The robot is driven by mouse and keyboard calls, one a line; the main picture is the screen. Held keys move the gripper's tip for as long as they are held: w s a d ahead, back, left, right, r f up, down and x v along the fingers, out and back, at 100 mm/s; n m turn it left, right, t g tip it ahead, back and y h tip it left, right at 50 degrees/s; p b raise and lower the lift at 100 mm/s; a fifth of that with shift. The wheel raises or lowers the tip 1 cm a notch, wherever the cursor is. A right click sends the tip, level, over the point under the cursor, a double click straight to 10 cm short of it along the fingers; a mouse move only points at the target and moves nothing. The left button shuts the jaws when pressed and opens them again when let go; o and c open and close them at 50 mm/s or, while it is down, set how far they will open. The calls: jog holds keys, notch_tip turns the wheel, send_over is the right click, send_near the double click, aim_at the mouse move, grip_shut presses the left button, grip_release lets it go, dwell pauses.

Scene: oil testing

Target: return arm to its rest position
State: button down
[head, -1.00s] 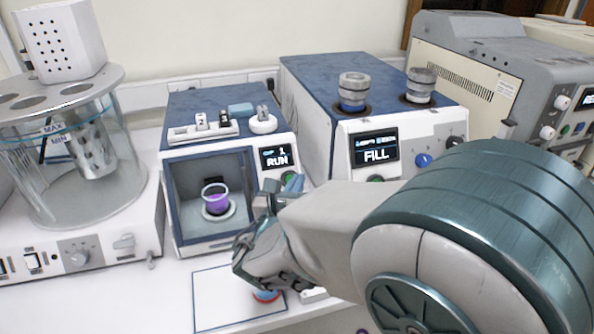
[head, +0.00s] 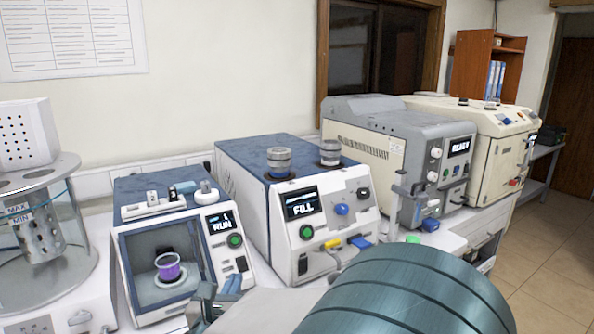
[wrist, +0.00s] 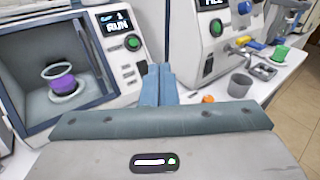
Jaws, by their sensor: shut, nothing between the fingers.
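My gripper (wrist: 159,84) is shut and empty in the wrist view, its two blue-grey fingers together in front of the machine whose display reads RUN. In the head view its end shows only partly at the bottom edge, left of my large teal arm link. A small cup with purple liquid (head: 168,270) stands upright inside the open chamber of the RUN machine (head: 150,215); the cup also shows in the wrist view (wrist: 62,82). The gripper is apart from the cup, to its right.
The FILL machine (head: 262,170) stands right of the RUN machine. A glass bath (head: 75,240) stands at the left. Grey and cream machines (head: 385,145) stand farther right. In the wrist view, a grey cup (wrist: 240,86) and a green item (wrist: 280,54) stand on the white bench.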

jog(key=s+d+f+m+g+h, duration=0.1)
jog(key=d+f+m+g+h, duration=0.3)
jog(key=d+m, duration=0.6)
jog(key=s+d+r+m+g+h, duration=0.1)
jog(key=s+d+m+g+h, duration=0.3)
jog(key=d, duration=1)
jog(key=s+d+f+m+g+y, duration=0.1)
jog(key=s+m+g+y, duration=0.2)
jog(key=m, duration=0.8)
jog(key=s+d+f+m+g+y, duration=0.1)
jog(key=s+d+m+g+y, duration=0.1)
jog(key=s+m+y, duration=0.4)
jog(key=s+m+g, duration=0.1)
jog(key=s+m, duration=0.1)
jog(key=m, duration=0.3)
jog(key=shift+s+d+f, duration=0.2)
jog(key=shift+d, duration=0.1)
